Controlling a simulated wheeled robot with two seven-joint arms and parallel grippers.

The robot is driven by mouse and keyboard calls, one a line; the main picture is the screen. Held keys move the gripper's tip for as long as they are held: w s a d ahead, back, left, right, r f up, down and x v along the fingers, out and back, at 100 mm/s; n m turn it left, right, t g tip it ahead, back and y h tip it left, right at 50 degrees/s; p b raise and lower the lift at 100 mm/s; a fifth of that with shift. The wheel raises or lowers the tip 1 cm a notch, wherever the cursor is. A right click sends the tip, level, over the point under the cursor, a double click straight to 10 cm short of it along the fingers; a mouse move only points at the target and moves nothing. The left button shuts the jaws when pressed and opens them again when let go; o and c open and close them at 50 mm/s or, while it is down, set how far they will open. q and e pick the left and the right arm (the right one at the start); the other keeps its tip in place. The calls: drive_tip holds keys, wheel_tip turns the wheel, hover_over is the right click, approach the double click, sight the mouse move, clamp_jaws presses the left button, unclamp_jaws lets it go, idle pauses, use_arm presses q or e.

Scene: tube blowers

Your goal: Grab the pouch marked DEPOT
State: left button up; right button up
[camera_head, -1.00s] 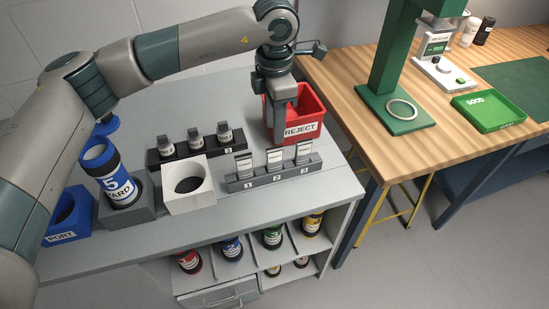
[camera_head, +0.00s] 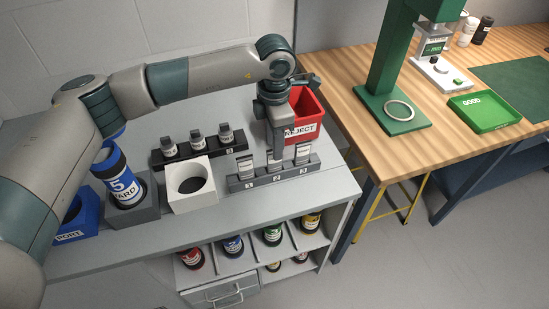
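Three small pouches with white labels stand in the grey rack numbered 1, 2 and 3 (camera_head: 262,183). They are the slot 1 pouch (camera_head: 244,164), the slot 2 pouch (camera_head: 275,166) and the slot 3 pouch (camera_head: 303,154). Their print is too small to read, so I cannot tell which is marked DEPOT. My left gripper (camera_head: 276,150) points down at the slot 2 pouch and hides its upper part. I cannot tell whether its fingers are open or around the pouch. My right gripper is out of view.
The red REJECT bin (camera_head: 309,109) stands just behind the rack. The shelf's front strip is clear.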

use_arm(q)
drive_tip(key=shift+f, duration=0.9)
clamp_jaws()
